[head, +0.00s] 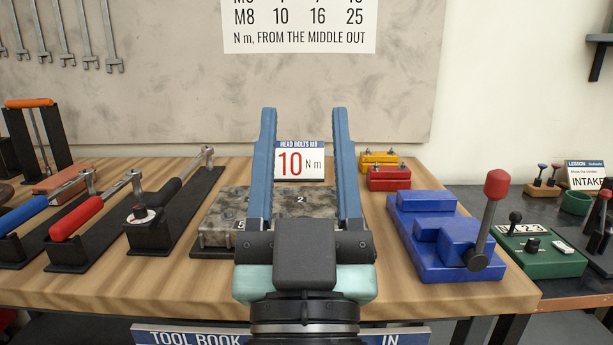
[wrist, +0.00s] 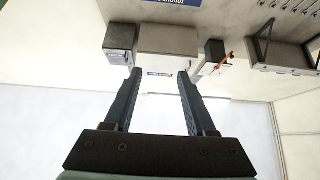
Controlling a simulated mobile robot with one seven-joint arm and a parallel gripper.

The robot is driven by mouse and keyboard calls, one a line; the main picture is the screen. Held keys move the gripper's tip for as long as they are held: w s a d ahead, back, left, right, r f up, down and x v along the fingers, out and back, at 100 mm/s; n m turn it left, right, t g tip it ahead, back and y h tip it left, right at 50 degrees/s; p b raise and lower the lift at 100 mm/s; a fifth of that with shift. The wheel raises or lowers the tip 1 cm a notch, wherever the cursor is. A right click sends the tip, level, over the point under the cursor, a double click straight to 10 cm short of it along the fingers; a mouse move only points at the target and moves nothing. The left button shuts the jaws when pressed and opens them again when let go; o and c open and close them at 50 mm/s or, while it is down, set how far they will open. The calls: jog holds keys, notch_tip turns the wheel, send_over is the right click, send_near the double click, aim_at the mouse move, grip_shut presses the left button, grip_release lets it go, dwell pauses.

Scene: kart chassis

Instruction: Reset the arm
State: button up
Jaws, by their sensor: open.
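My gripper (head: 304,165) is in the middle of the head view, in front of the wooden bench. Its two blue fingers point up and stand wide apart, with nothing between them. The wrist view also shows my gripper (wrist: 157,82) open and empty, facing a pale wall and floor. In the head view the fingers and wrist hide part of a mottled metal block (head: 233,212) with number marks and the edges of a "HEAD BOLTS M8, 10 Nm" sign (head: 300,163).
Torque wrenches, one with a red handle (head: 77,217) and one blue (head: 22,214), lie in black holders at left. A blue stepped block (head: 440,235) with a red-knobbed lever (head: 487,215) stands at right. Red (head: 389,178) and yellow (head: 379,159) blocks sit behind. A green box (head: 537,254) stands farther right.

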jog(key=s+r+t+p, duration=0.1)
jog(key=s+r+p, duration=0.1)
jog(key=r+p, duration=1.2)
jog(key=s+r+t+p, duration=0.1)
jog(key=s+r+p, duration=0.2)
jog(key=r+p, duration=1.1)
notch_tip(320, 180, up, 10)
jog(key=shift+f, duration=0.1)
